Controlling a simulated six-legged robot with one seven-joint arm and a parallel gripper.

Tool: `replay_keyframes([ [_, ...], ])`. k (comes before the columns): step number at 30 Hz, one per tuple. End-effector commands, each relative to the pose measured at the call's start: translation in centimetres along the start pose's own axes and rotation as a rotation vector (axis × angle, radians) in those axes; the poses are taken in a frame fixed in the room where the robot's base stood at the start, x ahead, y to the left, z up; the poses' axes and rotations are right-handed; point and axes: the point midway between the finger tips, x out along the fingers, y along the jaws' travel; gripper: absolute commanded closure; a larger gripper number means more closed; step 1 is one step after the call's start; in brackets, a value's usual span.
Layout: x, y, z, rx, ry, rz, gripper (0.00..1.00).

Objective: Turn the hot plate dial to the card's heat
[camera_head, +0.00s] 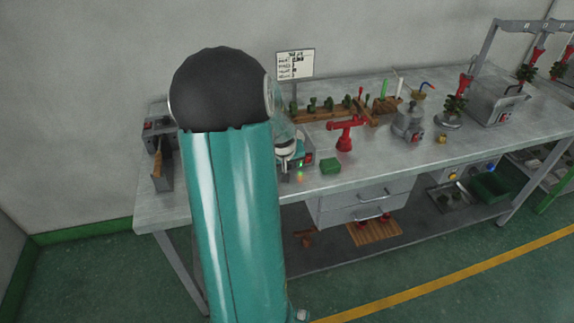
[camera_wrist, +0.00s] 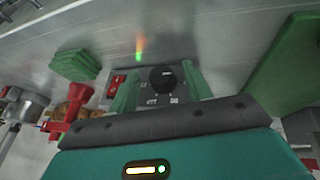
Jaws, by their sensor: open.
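The hot plate's black dial (camera_wrist: 162,80) shows in the wrist view, with a pale mark on its face and small printed labels around it that I cannot read with certainty. My gripper (camera_wrist: 160,72) is open, with one green finger on each side of the dial. Clear gaps show between the fingers and the dial. A red switch (camera_wrist: 117,84) is beside the left finger. In the head view the hot plate (camera_head: 309,158) is partly hidden behind my arm and hand.
A green block (camera_head: 331,166) lies right of the hot plate, with a red stand (camera_head: 346,133) behind it. A wooden rack (camera_head: 325,113) of green pieces stands at the back. Metal pots stand further right. A grey device (camera_head: 158,135) is at the bench's left end.

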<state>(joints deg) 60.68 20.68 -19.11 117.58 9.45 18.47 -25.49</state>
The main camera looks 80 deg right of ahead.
Motion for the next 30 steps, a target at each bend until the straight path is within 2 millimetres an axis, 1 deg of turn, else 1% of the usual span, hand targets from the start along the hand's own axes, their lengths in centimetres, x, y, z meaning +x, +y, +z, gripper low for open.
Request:
replay_keyframes([
  [6,0.07,-0.01,-0.01,0.000,0.000,0.000,0.51],
  [7,0.07,-0.02,-0.01,0.000,0.000,0.000,0.53],
  [11,0.06,-0.02,0.00,0.000,0.000,0.000,0.78],
  [12,0.06,-0.01,0.00,0.000,0.000,0.000,0.86],
  [13,0.06,-0.01,0.00,0.000,0.000,0.000,0.92],
  [14,0.06,-0.01,0.00,0.000,0.000,0.000,0.95],
  [23,0.05,0.10,0.01,0.008,-0.001,-0.014,0.95],
  [30,0.05,0.37,0.06,0.036,-0.004,-0.072,0.95],
])
